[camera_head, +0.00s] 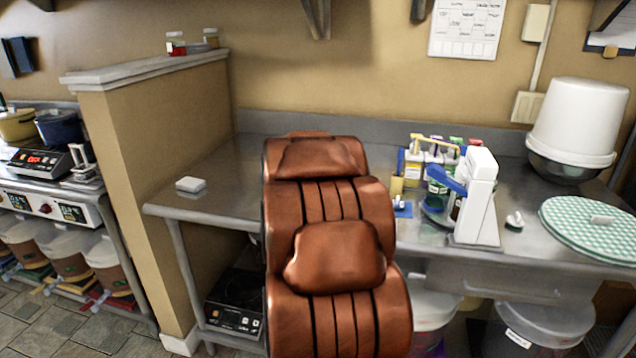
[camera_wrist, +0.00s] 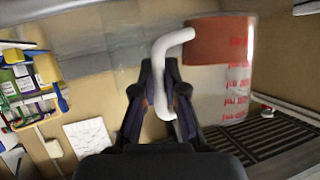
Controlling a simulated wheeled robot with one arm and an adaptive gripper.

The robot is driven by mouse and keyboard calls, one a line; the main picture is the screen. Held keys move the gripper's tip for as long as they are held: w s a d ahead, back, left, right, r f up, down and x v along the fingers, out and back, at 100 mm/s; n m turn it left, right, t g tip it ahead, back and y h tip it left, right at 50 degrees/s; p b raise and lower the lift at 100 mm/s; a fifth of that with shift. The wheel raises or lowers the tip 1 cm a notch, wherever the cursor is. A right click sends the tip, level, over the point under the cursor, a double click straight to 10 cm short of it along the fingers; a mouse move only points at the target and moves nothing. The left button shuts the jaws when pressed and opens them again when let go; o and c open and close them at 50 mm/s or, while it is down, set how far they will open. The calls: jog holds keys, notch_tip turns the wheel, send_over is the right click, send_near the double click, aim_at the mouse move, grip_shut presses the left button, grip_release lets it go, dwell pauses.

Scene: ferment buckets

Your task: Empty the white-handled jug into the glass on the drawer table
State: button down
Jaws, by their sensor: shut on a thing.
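In the wrist view, my gripper (camera_wrist: 160,80) is shut on the white handle (camera_wrist: 163,55) of a clear jug (camera_wrist: 228,100) with red print on its wall. The wrist picture appears upside down, with the table at its top. Reddish-brown liquid (camera_wrist: 215,40) fills the end of the jug nearest the picture's top. The drawer table (camera_head: 455,275) is at the right in the head view. I cannot make out the glass in either view. My gripper and the jug do not show in the head view.
A brown leather chair (camera_head: 335,255) blocks the middle of the head view. Small bottles (camera_head: 435,165), a white device (camera_head: 478,195), a green checked round mat (camera_head: 590,228) and an upturned white bucket (camera_head: 580,120) stand on the table. A partition (camera_head: 155,130) stands to the left.

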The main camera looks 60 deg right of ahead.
jog(key=shift+s+d+r+m+t+y, duration=0.25)
jog(key=shift+d+m+y, duration=0.2)
jog(key=shift+m+y, duration=0.1)
jog(key=shift+s+d+r+m+t+y, duration=0.25)
jog(key=shift+d+m+y, duration=0.15)
jog(key=shift+m+y, duration=0.15)
jog(key=r+y+p, duration=0.1)
jog(key=r+m+t+y+p, duration=0.1)
jog(key=r+m+p, duration=0.1)
jog(key=shift+s+d+t+y+p, duration=0.15)
jog(key=shift+d+t+y+p, duration=0.15)
jog(key=shift+y+p, duration=0.1)
jog(key=shift+a+r+m+p, duration=0.15)
jog(key=shift+m+p, duration=0.15)
jog(key=shift+m, duration=0.1)
jog(key=shift+r+m+t+y+p, duration=0.35)
jog(key=shift+t+y+p, duration=0.2)
jog(key=shift+p, duration=0.35)
jog(key=shift+f+m+t+y+b, duration=0.35)
jog(key=shift+f+m+t+y, duration=0.1)
jog(key=shift+f+y, duration=0.1)
dwell(0.8)
jog(key=shift+r, duration=0.25)
dwell(0.5)
jog(key=shift+r+m+t, duration=0.1)
jog(key=shift+m+t, duration=0.2)
